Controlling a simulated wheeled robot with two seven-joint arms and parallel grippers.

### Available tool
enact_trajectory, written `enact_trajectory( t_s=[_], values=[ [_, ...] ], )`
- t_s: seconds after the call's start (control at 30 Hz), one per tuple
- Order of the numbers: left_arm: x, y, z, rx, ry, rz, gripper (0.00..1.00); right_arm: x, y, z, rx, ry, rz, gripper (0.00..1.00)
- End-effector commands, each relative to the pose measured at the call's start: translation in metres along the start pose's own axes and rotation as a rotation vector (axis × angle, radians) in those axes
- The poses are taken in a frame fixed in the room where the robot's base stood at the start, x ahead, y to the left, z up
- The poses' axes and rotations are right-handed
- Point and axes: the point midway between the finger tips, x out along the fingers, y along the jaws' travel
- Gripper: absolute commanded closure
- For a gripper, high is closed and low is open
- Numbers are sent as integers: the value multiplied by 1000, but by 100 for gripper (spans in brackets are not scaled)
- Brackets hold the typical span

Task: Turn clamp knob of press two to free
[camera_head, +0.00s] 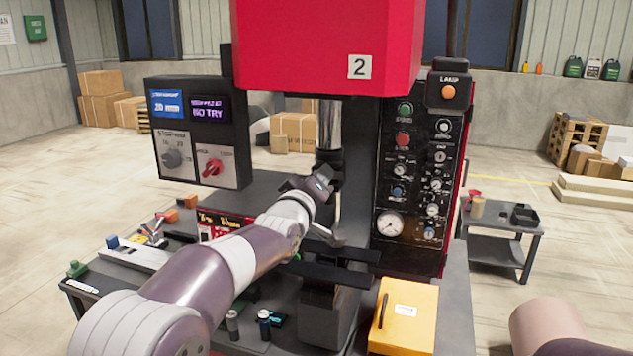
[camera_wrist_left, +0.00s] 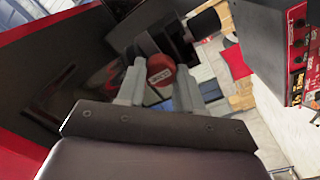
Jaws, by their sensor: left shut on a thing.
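Press two (camera_head: 325,40) is the red-headed machine with a "2" plate on its front. My left gripper (camera_head: 330,182) is at the press column, below the red head. In the left wrist view, a round red knob (camera_wrist_left: 160,69) with pale lettering sits between the two grey fingers of the left gripper (camera_wrist_left: 158,86). The fingers are shut on its sides. The lettering is too small to read surely, and I cannot tell the knob's turn angle. In the head view the knob is hidden by my gripper and wrist. My right gripper is out of view.
A control box (camera_head: 198,130) with a grey dial and a red switch is left of the column. A dark panel (camera_head: 415,170) with gauges and buttons is right of it. A yellow box (camera_head: 403,316) sits on the front bench. A side table (camera_head: 505,233) is at right.

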Motion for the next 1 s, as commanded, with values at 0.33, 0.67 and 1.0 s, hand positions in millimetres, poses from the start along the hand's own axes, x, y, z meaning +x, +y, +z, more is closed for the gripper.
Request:
enact_trajectory(
  t_s=[0.33,0.67,1.0],
  values=[
    [0,0,0,0,0,1,39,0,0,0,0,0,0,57],
    [-17,-2,2,1,1,2,39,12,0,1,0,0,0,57],
    [-102,-2,4,1,1,2,39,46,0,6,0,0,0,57]
  ],
)
